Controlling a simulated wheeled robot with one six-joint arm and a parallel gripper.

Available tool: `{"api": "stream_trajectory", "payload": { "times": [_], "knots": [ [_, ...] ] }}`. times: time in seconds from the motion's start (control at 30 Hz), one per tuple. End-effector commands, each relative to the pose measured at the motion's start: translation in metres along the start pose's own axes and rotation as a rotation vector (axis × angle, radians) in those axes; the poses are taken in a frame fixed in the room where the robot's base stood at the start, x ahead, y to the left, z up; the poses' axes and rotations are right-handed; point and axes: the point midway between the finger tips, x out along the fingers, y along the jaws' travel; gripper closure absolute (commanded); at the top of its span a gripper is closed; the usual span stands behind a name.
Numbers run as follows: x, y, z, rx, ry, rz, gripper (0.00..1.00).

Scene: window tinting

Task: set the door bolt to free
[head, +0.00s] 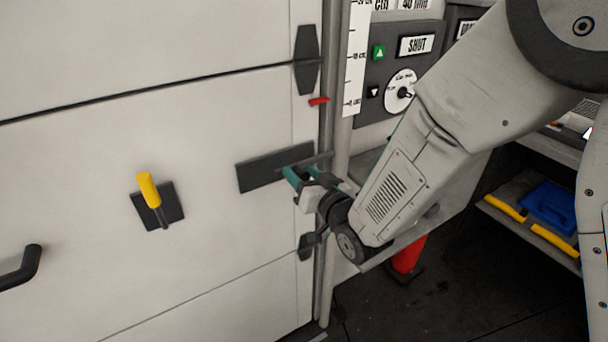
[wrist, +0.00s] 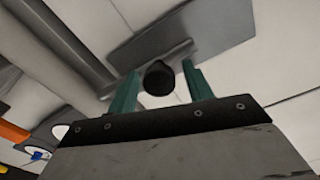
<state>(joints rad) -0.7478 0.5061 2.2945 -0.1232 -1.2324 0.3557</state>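The door bolt is a dark plate (head: 250,173) on the pale door, with a bar running right toward the door's edge post. The plate also shows in the wrist view (wrist: 215,35). In the wrist view a round black knob (wrist: 158,78) stands out in front of the bolt. My gripper (head: 300,176) is at the right end of the plate, and its green fingers (wrist: 161,75) are open. The knob lies between the fingers in that view, with a small gap on each side. In the head view the knob is hidden by my gripper.
A yellow-handled lever (head: 149,190) on a dark plate and a black pull handle (head: 22,268) are on the door to the left. A red tag (head: 318,101) sits above the bolt. A panel marked SHUT (head: 416,44) and a red cone (head: 408,255) are right of the post.

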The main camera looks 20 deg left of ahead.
Motion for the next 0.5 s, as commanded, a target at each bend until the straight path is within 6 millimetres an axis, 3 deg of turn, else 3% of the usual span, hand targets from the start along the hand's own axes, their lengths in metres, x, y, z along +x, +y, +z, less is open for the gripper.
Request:
{"api": "stream_trajectory", "payload": {
  "times": [0.03, 0.17, 0.33, 0.5],
  "knots": [
    [0.000, 0.000, 0.000, 0.000, 0.000, 0.000, 0.63],
    [0.000, 0.000, 0.000, 0.000, 0.000, 0.000, 0.99],
    [0.000, -0.006, 0.002, 0.000, -0.001, -0.002, 1.00],
    [0.000, -0.036, 0.012, 0.000, -0.002, -0.005, 1.00]
  ]
}}
